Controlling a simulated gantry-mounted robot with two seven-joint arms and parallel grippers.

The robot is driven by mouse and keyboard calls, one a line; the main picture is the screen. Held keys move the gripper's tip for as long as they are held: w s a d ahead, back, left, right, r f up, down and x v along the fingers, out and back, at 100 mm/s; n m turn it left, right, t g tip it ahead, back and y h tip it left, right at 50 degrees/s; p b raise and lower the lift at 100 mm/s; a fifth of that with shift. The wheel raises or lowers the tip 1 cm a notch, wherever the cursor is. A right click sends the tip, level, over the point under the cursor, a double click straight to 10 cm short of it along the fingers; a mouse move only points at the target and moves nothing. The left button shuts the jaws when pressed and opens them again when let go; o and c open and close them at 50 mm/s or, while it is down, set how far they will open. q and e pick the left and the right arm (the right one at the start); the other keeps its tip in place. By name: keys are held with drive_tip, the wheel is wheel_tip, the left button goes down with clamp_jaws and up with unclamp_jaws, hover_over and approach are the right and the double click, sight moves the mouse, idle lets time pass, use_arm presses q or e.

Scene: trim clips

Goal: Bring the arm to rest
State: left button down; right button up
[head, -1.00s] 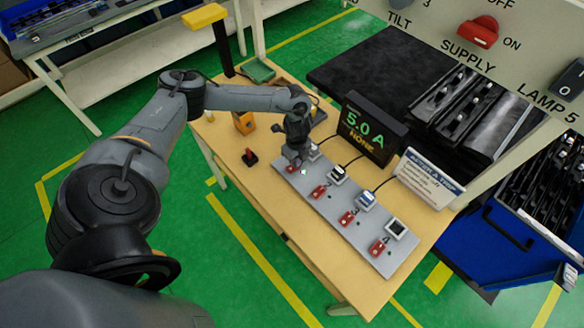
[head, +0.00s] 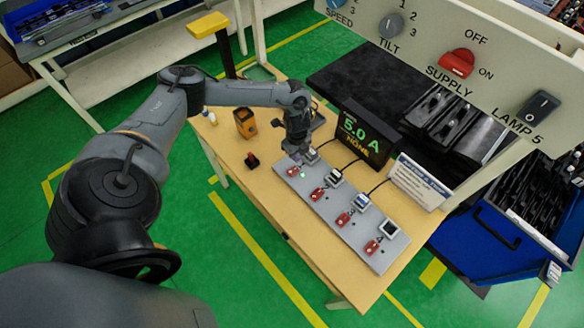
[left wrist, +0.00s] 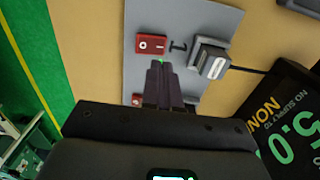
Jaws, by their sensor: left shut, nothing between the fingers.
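My left gripper (head: 303,158) is shut and empty, just above the far end of a grey board (head: 357,236) on the table. In the left wrist view its closed fingers (left wrist: 160,68) point at the board, between a red rocker switch (left wrist: 152,45) and a grey-and-white block (left wrist: 210,62). A small green light shows by the fingertips. I cannot tell whether they touch the board. My right gripper is not in view.
A display (head: 364,135) reads "5.0 A" and "NONE" behind the board, with a white sign (head: 420,182) to its right. An orange box (head: 245,122) and a small black-and-red part (head: 252,160) lie left of the board. A switch panel (head: 480,75) overhangs the right.

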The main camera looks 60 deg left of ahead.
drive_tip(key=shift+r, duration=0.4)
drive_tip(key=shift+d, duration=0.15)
